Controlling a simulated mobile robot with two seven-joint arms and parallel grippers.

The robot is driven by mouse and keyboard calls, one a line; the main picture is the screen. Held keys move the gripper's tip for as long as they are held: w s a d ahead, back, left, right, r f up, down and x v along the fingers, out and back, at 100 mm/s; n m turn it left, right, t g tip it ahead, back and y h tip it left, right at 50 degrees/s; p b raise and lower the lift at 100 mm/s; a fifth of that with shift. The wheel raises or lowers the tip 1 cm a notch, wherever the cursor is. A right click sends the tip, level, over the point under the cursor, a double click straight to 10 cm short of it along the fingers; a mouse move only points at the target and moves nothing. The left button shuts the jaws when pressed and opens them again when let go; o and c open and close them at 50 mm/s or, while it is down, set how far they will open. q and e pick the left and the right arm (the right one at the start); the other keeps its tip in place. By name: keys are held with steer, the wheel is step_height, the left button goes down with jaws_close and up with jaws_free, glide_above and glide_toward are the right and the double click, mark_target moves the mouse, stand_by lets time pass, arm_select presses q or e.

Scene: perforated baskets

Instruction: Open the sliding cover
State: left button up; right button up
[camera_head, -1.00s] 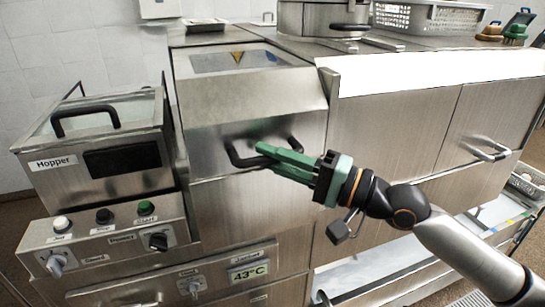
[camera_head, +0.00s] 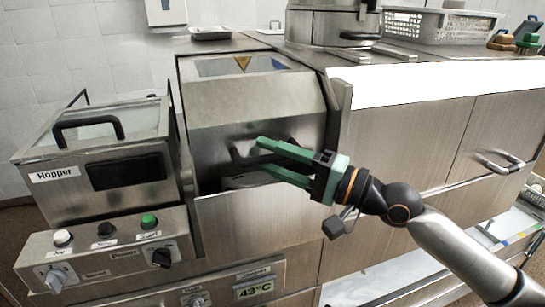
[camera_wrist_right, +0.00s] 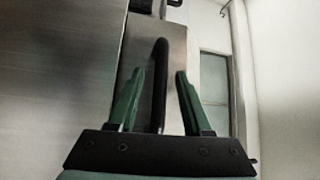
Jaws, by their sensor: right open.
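The sliding cover (camera_head: 250,100) is a sloped stainless steel hood with a dark window near its top. Its black bar handle (camera_head: 238,153) is on the lower front and partly hidden by my right gripper (camera_head: 263,155). A dark gap shows under the cover's lower edge, above the front panel, so the cover stands partly raised. My right gripper is open, its green fingers on either side of the handle. In the right wrist view the black handle (camera_wrist_right: 158,90) runs between the spread fingers (camera_wrist_right: 160,74), with space beside it. My left gripper is out of view.
A hopper box (camera_head: 100,160) and a button panel (camera_head: 110,250) stand left of the cover. A steel cabinet (camera_head: 405,150) is on the right. A perforated basket (camera_head: 440,24) and a round steel pot (camera_head: 325,25) sit on top behind.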

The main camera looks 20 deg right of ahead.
steer(key=shift+s+d+f+b, duration=0.25)
steer(key=shift+d+b, duration=0.1)
steer(key=shift+d, duration=0.05)
arm_select(q)
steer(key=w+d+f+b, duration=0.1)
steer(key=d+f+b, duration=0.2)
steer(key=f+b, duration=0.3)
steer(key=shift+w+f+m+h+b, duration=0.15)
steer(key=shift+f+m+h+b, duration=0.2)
steer(key=shift+b, duration=0.8)
arm_select(e)
steer(key=v, duration=1.1)
steer(key=shift+s+d, duration=0.2)
steer(key=shift+s, duration=0.05)
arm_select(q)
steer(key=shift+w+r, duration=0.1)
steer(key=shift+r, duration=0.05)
arm_select(e)
steer(key=shift+a+r, duration=0.1)
